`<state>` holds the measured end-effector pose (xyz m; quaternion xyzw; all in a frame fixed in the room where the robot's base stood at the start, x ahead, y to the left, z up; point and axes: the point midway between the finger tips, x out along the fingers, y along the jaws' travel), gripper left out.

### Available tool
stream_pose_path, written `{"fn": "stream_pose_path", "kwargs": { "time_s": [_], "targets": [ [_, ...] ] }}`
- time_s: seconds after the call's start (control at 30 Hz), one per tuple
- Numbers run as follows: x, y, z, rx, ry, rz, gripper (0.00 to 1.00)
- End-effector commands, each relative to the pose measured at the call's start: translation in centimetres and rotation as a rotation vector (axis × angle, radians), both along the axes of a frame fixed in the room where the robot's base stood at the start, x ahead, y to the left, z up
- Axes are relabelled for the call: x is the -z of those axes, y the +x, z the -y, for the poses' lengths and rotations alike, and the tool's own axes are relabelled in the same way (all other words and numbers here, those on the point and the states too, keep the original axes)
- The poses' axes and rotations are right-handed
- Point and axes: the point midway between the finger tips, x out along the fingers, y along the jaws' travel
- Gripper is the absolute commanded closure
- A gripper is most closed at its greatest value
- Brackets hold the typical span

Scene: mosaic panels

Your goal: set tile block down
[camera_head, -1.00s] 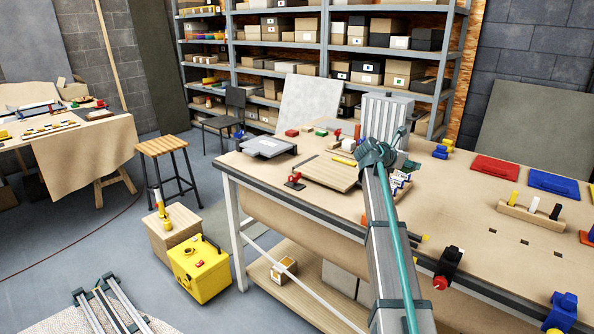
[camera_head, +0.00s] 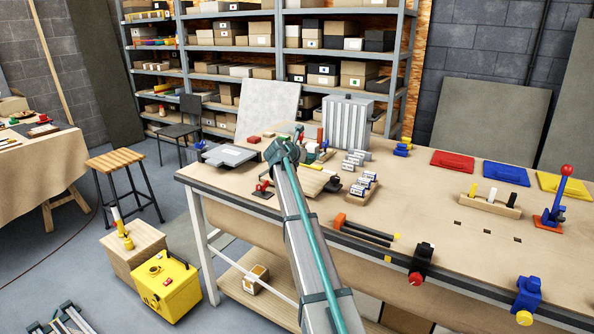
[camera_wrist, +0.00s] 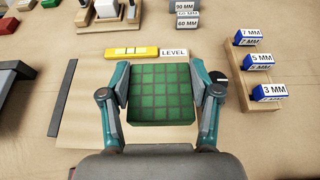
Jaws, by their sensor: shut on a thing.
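The tile block, a green block with a grid of square tiles on its face (camera_wrist: 160,93), is between the two fingers of my gripper (camera_wrist: 161,100) in the wrist view. The gripper is shut on its left and right sides. The block is over a wooden board (camera_wrist: 82,135) on the workbench. I cannot tell whether it touches the board. In the head view my arm covers the gripper and most of the board (camera_head: 312,180), and the block cannot be made out there.
A yellow level (camera_wrist: 132,52) lies just beyond the block. Blue-and-white spacer boxes marked in MM (camera_wrist: 269,92) stand on a rack to the right. Bare bench top (camera_head: 420,205) lies to the right.

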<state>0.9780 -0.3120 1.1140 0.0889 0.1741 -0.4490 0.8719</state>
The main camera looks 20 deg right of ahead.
Motion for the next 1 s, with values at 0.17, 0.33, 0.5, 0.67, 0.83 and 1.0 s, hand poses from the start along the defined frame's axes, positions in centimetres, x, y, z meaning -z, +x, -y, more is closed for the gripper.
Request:
{"fn": "stream_pose_path", "kwargs": {
  "time_s": [0.17,0.33,0.5,0.67,0.83,1.0],
  "targets": [
    [1.9,4.2,0.0,0.0,0.0,-0.001,0.8],
    [4.7,6.2,-0.1,0.001,0.0,-0.002,0.8],
    [6.1,7.2,-0.1,0.0,-0.001,0.001,0.8],
    [6.7,7.7,-0.1,0.0,0.0,0.001,0.8],
    [8.6,8.1,-0.1,0.001,-0.001,-0.003,0.8],
    [10.3,8.1,-0.2,0.0,-0.001,0.001,0.8]
  ]
}}
